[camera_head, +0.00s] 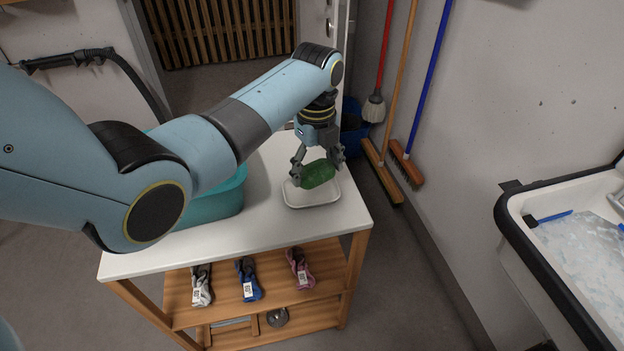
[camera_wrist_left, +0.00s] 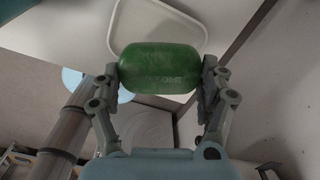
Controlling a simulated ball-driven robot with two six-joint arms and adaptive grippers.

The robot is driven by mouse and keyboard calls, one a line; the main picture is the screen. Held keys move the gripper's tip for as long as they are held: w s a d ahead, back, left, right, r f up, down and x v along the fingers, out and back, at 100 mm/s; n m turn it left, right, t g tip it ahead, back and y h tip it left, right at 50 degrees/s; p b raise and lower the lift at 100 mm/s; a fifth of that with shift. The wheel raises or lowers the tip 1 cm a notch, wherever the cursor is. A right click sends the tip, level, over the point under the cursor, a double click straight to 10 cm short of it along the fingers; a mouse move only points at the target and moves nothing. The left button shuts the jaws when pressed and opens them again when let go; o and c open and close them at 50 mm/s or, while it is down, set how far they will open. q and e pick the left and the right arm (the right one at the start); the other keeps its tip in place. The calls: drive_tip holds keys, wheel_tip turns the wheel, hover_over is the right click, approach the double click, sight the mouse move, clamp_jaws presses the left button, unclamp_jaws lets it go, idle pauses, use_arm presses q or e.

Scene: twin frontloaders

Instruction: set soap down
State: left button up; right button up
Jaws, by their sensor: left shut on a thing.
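The soap (camera_head: 318,174) is a green, rounded bar. My left gripper (camera_head: 317,166) is shut on it, with one finger at each end. The soap also shows between the fingers in the left wrist view (camera_wrist_left: 158,68). A white shallow dish (camera_head: 325,194) lies on the white table top just under the soap in the head view. In the left wrist view the dish (camera_wrist_left: 196,32) shows behind the soap. I cannot tell whether the soap touches the dish. My right gripper is in neither view.
A teal tub (camera_head: 222,199) stands on the table (camera_head: 268,228), partly behind my left arm. Rolled socks (camera_head: 248,280) lie on the shelf below. Brooms and a mop (camera_head: 374,107) lean by the wall. A sink basin (camera_head: 575,245) is at the right.

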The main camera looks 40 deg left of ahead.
sight(311, 193)
use_arm(q)
drive_tip(key=shift+a+f, duration=0.5)
drive_tip(key=shift+a, duration=0.1)
wheel_tip(311, 193, down, 4)
drive_tip(key=shift+r+b, duration=0.25)
drive_tip(key=shift+b, duration=0.1)
drive_tip(key=shift+f, duration=0.15)
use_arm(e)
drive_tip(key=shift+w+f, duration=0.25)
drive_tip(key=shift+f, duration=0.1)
use_arm(q)
drive_tip(key=o, duration=1.2)
drive_tip(key=shift+f, duration=0.1)
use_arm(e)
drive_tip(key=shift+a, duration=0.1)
